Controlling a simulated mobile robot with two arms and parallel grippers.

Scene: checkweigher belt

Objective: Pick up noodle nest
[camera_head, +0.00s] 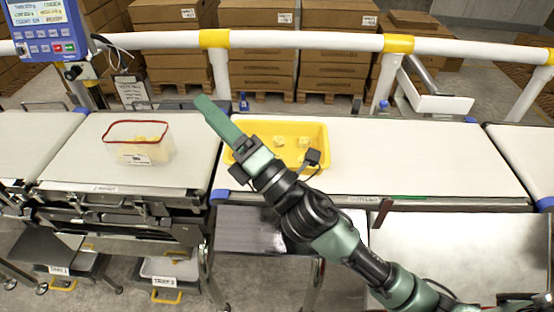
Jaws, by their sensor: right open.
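Pale yellow noodle nests lie in a yellow tray (318,128) on the middle belt. One noodle nest (279,141) is near the tray's middle, and another noodle nest (304,142) lies to its right. My right gripper (212,112) reaches from the lower right across the tray's left part, with its green fingers pointing up and left beyond the tray edge. It is open, holds nothing that I can see, and is apart from both nests. My arm hides part of the tray's left side and front. My left gripper is out of view.
A clear bin with a red rim (137,122) stands on the left belt with some yellow pieces inside. A white guard rail (300,41) with yellow joints runs behind the belts. The middle belt (430,155) is clear right of the tray.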

